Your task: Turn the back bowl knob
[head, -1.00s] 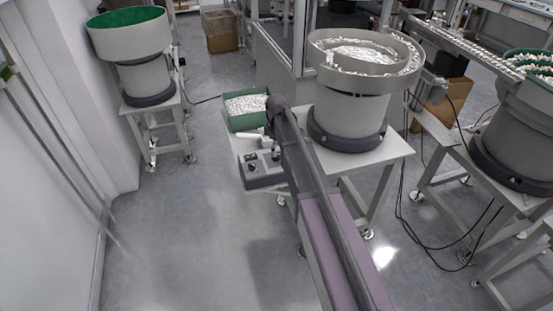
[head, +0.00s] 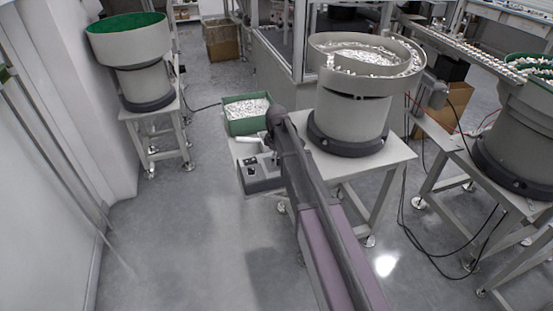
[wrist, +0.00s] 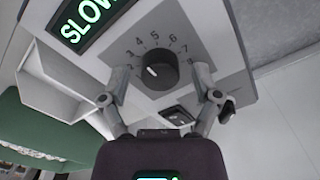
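The black knob (wrist: 157,70) sits on a grey control panel in the wrist view, with a numbered dial around it. A pale mark shows on the left part of its face. My gripper (wrist: 161,76) is open, with one finger left and one right of the knob; I cannot tell whether either touches it. In the head view my gripper (head: 258,146) is small and partly hidden by my arm, over the control box (head: 262,182). A feeder bowl (head: 340,82) with white parts stands on the table to the right.
A lit green display (wrist: 92,20) reading "SLOW", cut off, and a black rocker switch (wrist: 176,115) are on the panel. A green bin (head: 247,127) of white parts is behind the box. Another bowl (head: 130,42) stands left. Floor at left is clear.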

